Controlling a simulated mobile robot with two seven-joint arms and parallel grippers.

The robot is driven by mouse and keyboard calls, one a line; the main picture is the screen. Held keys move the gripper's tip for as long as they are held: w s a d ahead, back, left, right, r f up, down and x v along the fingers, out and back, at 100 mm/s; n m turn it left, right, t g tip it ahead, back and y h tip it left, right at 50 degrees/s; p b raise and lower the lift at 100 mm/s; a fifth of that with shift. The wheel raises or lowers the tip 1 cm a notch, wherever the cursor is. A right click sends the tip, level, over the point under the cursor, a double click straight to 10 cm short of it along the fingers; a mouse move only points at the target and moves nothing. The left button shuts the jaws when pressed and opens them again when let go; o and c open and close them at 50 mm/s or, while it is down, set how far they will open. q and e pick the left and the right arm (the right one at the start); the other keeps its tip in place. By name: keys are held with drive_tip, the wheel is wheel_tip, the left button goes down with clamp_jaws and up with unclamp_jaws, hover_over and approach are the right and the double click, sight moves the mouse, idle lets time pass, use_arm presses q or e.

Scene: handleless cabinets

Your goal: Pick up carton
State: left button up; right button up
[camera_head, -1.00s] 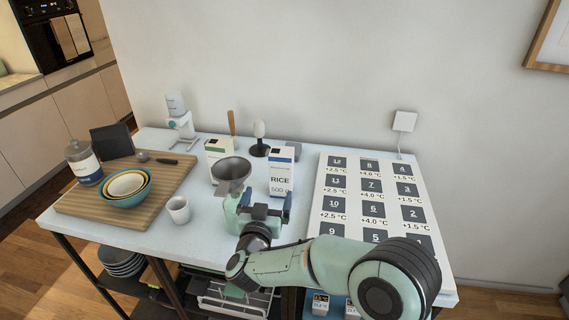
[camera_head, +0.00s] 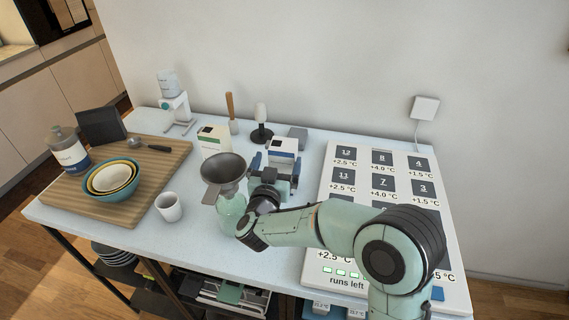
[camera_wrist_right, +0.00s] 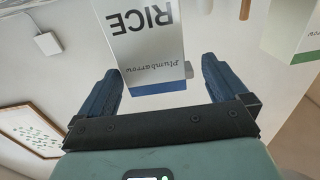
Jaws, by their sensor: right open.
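A white and blue rice carton (camera_head: 283,146) stands upright on the table, its lower part hidden behind my right gripper. In the right wrist view the carton (camera_wrist_right: 142,40) appears upside down, with its lettering facing me. My right gripper (camera_head: 276,166) is open at the carton, one blue finger to each side. In the wrist view the jaws (camera_wrist_right: 160,75) have the carton's near end between them, with a visible gap on the right. A second carton with a green label (camera_head: 212,142) stands to the left; it also shows in the wrist view (camera_wrist_right: 291,28). My left gripper is out of view.
A white cup (camera_head: 168,207), a cutting board (camera_head: 170,167) with bowls, and a numbered panel (camera_head: 345,160) flank the area. The wall is behind.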

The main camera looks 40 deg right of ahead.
sight(285, 145)
drive_tip(key=x, duration=0.6)
drive_tip(key=shift+d+r+p, duration=0.35)
drive_tip(key=shift+d+r, duration=0.05)
drive_tip(key=shift+d, duration=0.05)
drive_tip(key=shift+s+r, duration=0.1)
drive_tip(key=c, duration=1.8)
